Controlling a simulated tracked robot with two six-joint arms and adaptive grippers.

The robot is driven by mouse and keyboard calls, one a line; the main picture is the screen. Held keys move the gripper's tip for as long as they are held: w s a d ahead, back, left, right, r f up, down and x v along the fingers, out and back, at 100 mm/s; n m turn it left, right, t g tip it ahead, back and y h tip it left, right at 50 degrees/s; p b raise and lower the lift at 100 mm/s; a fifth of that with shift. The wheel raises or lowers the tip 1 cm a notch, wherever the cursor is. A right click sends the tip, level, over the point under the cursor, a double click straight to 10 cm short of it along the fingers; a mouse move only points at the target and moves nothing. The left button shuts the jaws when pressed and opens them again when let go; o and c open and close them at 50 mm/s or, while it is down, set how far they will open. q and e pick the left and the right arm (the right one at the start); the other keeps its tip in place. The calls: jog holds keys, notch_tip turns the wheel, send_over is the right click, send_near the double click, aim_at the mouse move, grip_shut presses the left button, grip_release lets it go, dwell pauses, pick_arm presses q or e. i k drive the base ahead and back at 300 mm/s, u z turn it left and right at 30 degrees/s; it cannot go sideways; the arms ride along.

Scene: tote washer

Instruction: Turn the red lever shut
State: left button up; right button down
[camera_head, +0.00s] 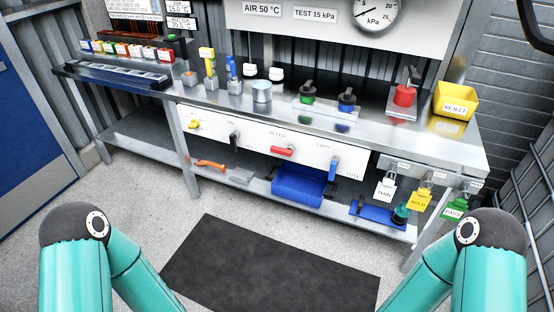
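The red lever (282,151) is on the white front panel (265,141) below the bench top, under lettering that looks like BLEED. Its handle lies roughly sideways along the panel, while the black lever (235,141) and the blue lever (333,168) beside it point downward. Nothing touches the red lever. Only the teal links of my two arms show, at the lower left and lower right, well apart from the panel. Neither gripper is in view.
A yellow knob (194,124) is at the panel's left end. A blue bin (300,186) and an orange-handled tool (209,164) are on the lower shelf. Tags on padlocks hang at right, including a yellow HOLD tag (419,200). A dark mat (270,262) covers the clear floor in front.

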aim_at(289, 151)
jog(key=u, duration=0.35)
jog(key=i, duration=1)
jog(key=u, duration=0.55)
